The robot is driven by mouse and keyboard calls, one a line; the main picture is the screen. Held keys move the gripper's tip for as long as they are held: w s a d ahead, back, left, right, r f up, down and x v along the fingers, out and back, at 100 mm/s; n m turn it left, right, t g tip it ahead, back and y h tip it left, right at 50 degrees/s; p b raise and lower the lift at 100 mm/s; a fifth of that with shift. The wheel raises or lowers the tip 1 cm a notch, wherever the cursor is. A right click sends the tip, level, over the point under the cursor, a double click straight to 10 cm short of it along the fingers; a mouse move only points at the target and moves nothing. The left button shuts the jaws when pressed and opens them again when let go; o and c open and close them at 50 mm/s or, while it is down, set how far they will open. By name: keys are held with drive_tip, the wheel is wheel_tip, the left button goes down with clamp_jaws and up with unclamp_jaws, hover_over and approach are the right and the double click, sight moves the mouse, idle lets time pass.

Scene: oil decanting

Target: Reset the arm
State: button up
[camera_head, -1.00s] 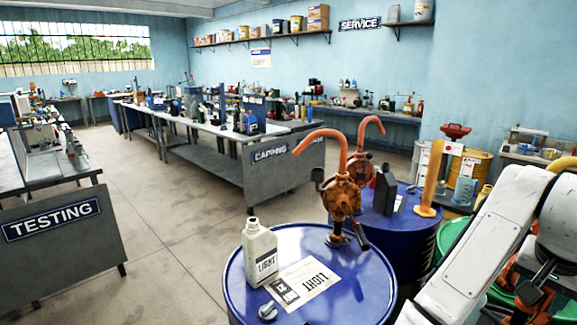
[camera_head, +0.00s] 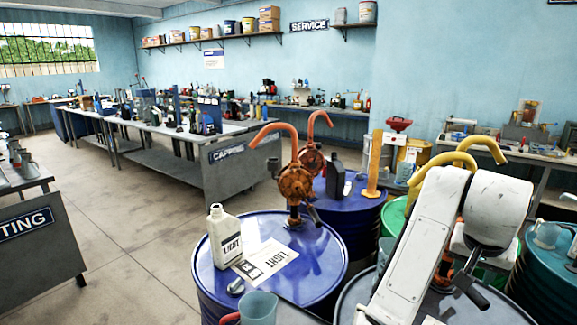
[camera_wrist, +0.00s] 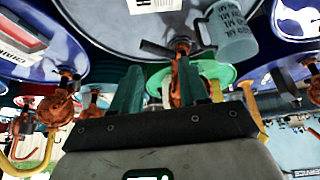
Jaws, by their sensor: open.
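My white arm (camera_head: 425,235) rises at the lower right of the head view, bent at a large white joint. My gripper (camera_wrist: 158,92) shows in the wrist view with its two green fingers apart and nothing between them. The wrist view looks upside down, with drum tops along its upper edge. Rusty pump parts show behind the fingers, and a grey lettered mug (camera_wrist: 232,32) is beyond them at the upper right. I cannot make out the fingers in the head view.
A blue drum (camera_head: 215,275) bears a white bottle (camera_head: 224,237), a LIGHT label and an orange pump (camera_head: 296,185). A grey jug (camera_head: 259,308) stands in front. More drums crowd around my arm. The floor (camera_head: 120,225) at left is clear.

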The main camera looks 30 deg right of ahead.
drive_tip(key=w+a+f+n+t, duration=0.3)
drive_tip(key=w+a+f+n, duration=0.2)
drive_tip(key=a+f+n, duration=0.55)
drive_tip(key=s+a+f+n+y, duration=0.2)
drive_tip(key=s+a+f+y, duration=0.1)
drive_tip(key=a+f, duration=0.5)
drive_tip(key=s+a+f+n+y, duration=0.25)
drive_tip(key=a+f, duration=0.25)
drive_tip(key=a, duration=0.5)
drive_tip(key=s+f+g+b, duration=0.1)
drive_tip(key=s+f+b, duration=0.4)
drive_tip(key=f, duration=0.3)
drive_tip(key=s+d+f+m+g+b, duration=0.1)
drive_tip(key=s+f+g+b, duration=0.1)
drive_tip(key=s+f+b, duration=0.3)
wheel_tip(320, 180, down, 4)
drive_tip(key=shift+s+r, duration=0.25)
drive_tip(key=shift+s, duration=0.1)
